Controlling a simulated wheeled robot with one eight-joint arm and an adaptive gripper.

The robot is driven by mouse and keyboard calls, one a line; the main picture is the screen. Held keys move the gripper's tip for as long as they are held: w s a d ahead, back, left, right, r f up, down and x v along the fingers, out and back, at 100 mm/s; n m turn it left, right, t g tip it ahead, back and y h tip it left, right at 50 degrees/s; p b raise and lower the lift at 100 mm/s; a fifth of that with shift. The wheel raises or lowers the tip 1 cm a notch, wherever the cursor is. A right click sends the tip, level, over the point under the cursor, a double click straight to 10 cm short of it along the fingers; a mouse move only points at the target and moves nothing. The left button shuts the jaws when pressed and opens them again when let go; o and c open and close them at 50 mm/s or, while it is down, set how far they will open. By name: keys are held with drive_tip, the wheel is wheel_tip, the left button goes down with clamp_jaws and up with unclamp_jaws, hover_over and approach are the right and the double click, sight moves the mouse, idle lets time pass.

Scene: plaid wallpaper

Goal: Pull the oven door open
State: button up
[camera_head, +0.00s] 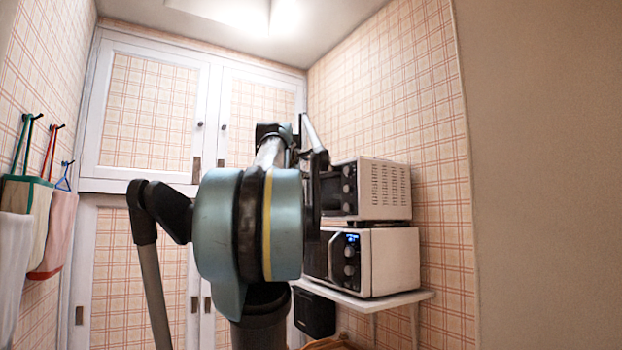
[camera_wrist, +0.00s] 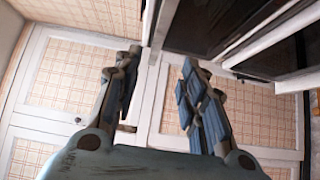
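The upper appliance, a white oven (camera_head: 383,190) with side vents and dark knobs, stands on a white microwave-like appliance (camera_head: 395,262) with a lit display and upright handle. My arm hides much of the oven's front, so I cannot tell how its door stands. In the wrist view, dark panels with pale edges (camera_wrist: 280,58) fill the upper right; which belongs to the oven door is unclear. My gripper (camera_wrist: 160,60) is open, its two fingers apart with nothing between them. The panels lie right of and beyond the fingers; I see no contact.
The appliances rest on a white shelf (camera_head: 350,298) at the right wall. White-framed plaid cupboards (camera_head: 150,115) close off the back. Cloths and mitts (camera_head: 30,215) hang on hooks at the left. A dark bin-like box (camera_head: 314,312) is below the shelf.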

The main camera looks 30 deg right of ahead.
drive_tip(key=x, duration=1.7)
drive_tip(key=shift+w+d, duration=0.1)
drive_tip(key=shift+w, duration=0.1)
clamp_jaws()
